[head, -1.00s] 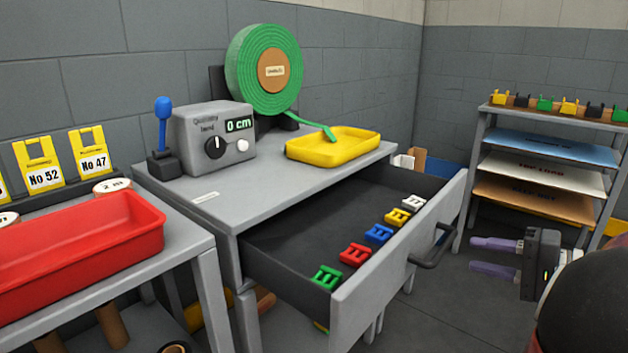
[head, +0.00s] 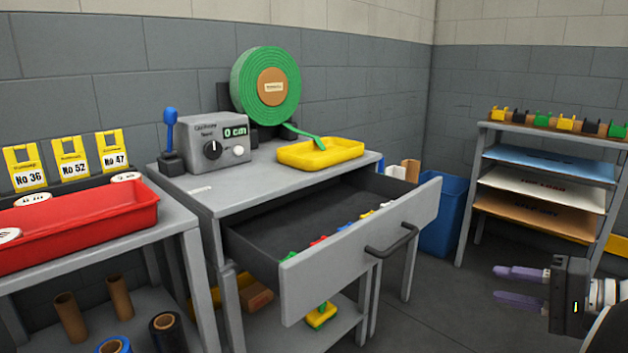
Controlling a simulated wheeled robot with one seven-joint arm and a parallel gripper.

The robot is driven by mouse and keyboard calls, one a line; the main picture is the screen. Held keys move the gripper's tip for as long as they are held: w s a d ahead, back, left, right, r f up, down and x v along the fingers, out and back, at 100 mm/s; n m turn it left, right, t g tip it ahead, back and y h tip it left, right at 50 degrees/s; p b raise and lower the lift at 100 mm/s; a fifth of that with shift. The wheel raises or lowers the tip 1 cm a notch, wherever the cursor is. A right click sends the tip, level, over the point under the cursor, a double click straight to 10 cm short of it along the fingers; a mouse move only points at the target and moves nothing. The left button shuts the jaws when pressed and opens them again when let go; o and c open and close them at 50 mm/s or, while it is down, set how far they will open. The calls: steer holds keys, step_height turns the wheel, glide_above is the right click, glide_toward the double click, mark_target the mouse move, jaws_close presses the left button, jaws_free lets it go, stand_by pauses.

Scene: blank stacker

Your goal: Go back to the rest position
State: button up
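My gripper (head: 508,285) is at the lower right of the head view, in front of the shelf rack and to the right of the open drawer. Its two purple fingers point left and are spread apart, with nothing between them. It is clear of the drawer handle (head: 392,240). Part of my arm behind it is cut off by the picture's edge.
The grey drawer (head: 345,265) stands pulled out, with several coloured clips inside. On its table are a yellow tray (head: 320,154), a dial box (head: 207,145) and a green roll (head: 246,82). A blue bin (head: 445,225) and shelf rack (head: 472,190) stand behind. Floor near the gripper is clear.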

steer(key=s+a+f+n+g+h+p, duration=0.2)
steer(key=s+a+n+h, duration=0.3)
steer(key=a, duration=0.5)
steer(key=s+a+f+n+g+h+p, duration=0.1)
steer(key=s+a+f+n+g+h, duration=0.2)
steer(key=a, duration=0.8)
steer(key=shift+s+f+n+g+h+p, duration=0.15)
steer(key=shift+s+n+g+h+p, duration=0.2)
steer(key=shift+s+n+h, duration=0.7)
